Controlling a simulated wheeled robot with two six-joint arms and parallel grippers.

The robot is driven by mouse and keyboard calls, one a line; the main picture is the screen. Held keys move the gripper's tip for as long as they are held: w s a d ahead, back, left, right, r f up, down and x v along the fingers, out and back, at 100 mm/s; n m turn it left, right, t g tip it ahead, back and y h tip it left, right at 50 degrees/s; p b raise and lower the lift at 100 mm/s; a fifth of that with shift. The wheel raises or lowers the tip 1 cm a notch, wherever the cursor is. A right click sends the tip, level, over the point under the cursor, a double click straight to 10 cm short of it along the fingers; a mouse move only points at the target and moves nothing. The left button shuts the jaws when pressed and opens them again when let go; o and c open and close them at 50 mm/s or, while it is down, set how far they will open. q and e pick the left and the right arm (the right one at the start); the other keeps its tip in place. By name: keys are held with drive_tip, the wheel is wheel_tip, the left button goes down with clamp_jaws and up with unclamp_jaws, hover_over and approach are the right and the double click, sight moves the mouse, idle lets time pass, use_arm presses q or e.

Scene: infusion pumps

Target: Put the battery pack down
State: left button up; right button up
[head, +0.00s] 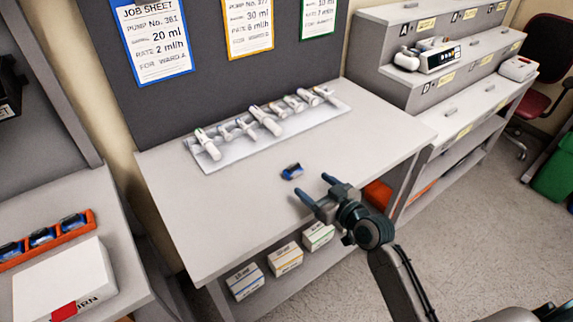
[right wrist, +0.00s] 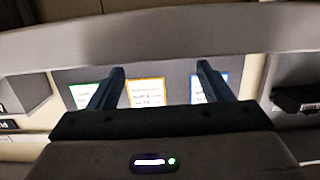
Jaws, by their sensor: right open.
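The battery pack (head: 292,171), a small blue and dark block, lies on the grey bench top (head: 240,215) in the head view, near the middle front. My right gripper (head: 316,187) is just to the right and nearer the bench's front edge, its two blue fingers spread and apart from the pack. In the right wrist view the open fingers (right wrist: 162,75) have nothing between them, and I cannot make out the pack there. My left gripper is not in view.
A pale tray (head: 235,153) with several syringes lies behind the pack. An orange rack (head: 62,233) with several blue packs and a white box (head: 65,280) are on the left bench. A pump (head: 437,56) sits on the right shelf. Bench top around the pack is clear.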

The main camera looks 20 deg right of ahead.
sight(295, 171)
drive_tip(key=shift+w+a+r, duration=0.15)
drive_tip(key=shift+w+a, duration=0.1)
drive_tip(key=shift+w, duration=0.5)
drive_tip(key=shift+p+x, duration=0.35)
drive_tip(key=shift+x, duration=0.4)
drive_tip(key=p+x, duration=0.1)
drive_tip(key=x, duration=0.3)
drive_tip(key=shift+w+a+p, duration=0.1)
drive_tip(key=shift+a+p, duration=0.1)
drive_tip(key=shift+p, duration=0.2)
drive_tip(key=shift+w+a+f, duration=0.1)
drive_tip(key=shift+w+f, duration=0.1)
drive_tip(key=shift+w, duration=0.2)
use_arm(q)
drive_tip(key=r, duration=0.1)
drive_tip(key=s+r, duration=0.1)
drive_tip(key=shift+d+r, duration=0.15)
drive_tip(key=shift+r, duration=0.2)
use_arm(e)
drive_tip(key=shift+r, duration=0.1)
drive_tip(key=c, duration=1.1)
